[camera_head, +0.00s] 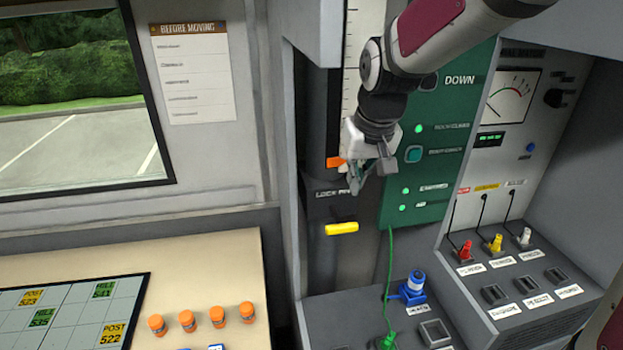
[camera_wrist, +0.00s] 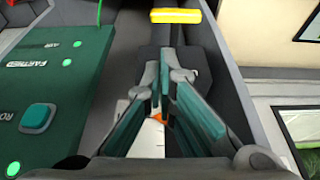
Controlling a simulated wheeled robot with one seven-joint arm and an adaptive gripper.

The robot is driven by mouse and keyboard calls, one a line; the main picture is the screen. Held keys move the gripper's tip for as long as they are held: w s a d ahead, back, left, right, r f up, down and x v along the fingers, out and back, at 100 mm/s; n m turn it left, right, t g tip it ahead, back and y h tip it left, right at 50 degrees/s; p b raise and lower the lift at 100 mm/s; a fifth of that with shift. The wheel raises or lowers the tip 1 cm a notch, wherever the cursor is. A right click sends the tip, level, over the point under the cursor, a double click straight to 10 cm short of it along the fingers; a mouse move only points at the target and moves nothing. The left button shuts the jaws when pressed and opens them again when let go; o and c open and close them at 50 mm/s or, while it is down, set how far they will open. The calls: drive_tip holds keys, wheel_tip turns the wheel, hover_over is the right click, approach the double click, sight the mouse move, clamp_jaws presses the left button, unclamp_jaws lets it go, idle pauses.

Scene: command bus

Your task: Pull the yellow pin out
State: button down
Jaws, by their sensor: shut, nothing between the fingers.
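The yellow pin (camera_head: 341,228) shows as a short horizontal bar on the dark column, below a label that reads "LOCK" with the rest covered. It also shows in the wrist view (camera_wrist: 176,16) at the top, beyond the fingertips. My gripper (camera_head: 358,188) is in front of the column, above the pin and apart from it. In the wrist view my gripper (camera_wrist: 165,70) has its fingertips together with nothing between them. An orange pointer (camera_head: 335,162) on the column is partly hidden behind my gripper.
A green panel (camera_head: 455,135) with lit buttons stands right of the column. A green cord (camera_head: 389,270) hangs below it near a blue plug (camera_head: 413,285). Red, yellow and white plugs (camera_head: 495,243) sit on the right console.

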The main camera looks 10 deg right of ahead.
sight(337, 217)
drive_tip(key=x, duration=1)
drive_tip(key=shift+p, duration=0.4)
